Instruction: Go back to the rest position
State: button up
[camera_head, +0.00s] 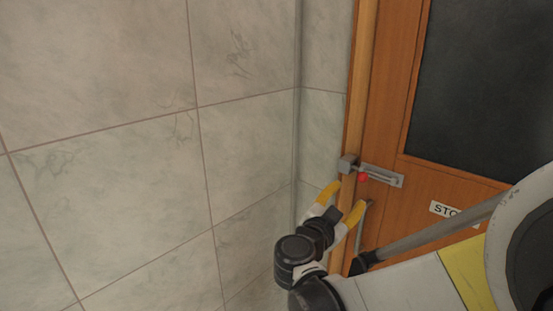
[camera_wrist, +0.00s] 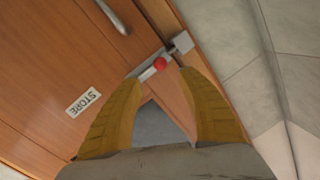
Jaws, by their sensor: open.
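My gripper (camera_head: 343,200) is open, with its yellow fingers spread apart and nothing between them. In the head view it is in front of the wooden door (camera_head: 385,130), just below a metal slide bolt (camera_head: 384,175) with a red knob (camera_head: 362,177). In the wrist view the two fingers (camera_wrist: 158,98) frame the lower door area, and the red knob (camera_wrist: 159,63) lies just beyond the fingertips. Whether a finger touches the bolt cannot be told. The bolt reaches toward a grey block (camera_head: 347,163) on the door frame.
A metal door handle (camera_head: 361,228) is close to my gripper; it also shows in the wrist view (camera_wrist: 112,16). A sign reading STORE (camera_wrist: 82,102) is on the door. A tiled wall (camera_head: 110,150) fills the left side. The door has a dark panel (camera_head: 490,80).

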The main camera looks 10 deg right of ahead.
jog(key=s+d+f+n+g+y+b, duration=0.2)
jog(key=s+f+n+g+y, duration=0.25)
jog(key=s+f, duration=0.4)
jog(key=s+a+f+n+g+y+b, duration=0.1)
jog(key=s+a+f+n+y, duration=0.4)
jog(key=s, duration=0.7)
jog(key=a+n+y+b, duration=0.1)
jog(key=a+n+y, duration=0.1)
jog(key=a+n, duration=0.2)
jog(key=shift+s+a+y, duration=0.3)
jog(key=shift+s+y, duration=0.05)
jog(key=shift+s, duration=0.05)
jog(key=shift+f, duration=0.1)
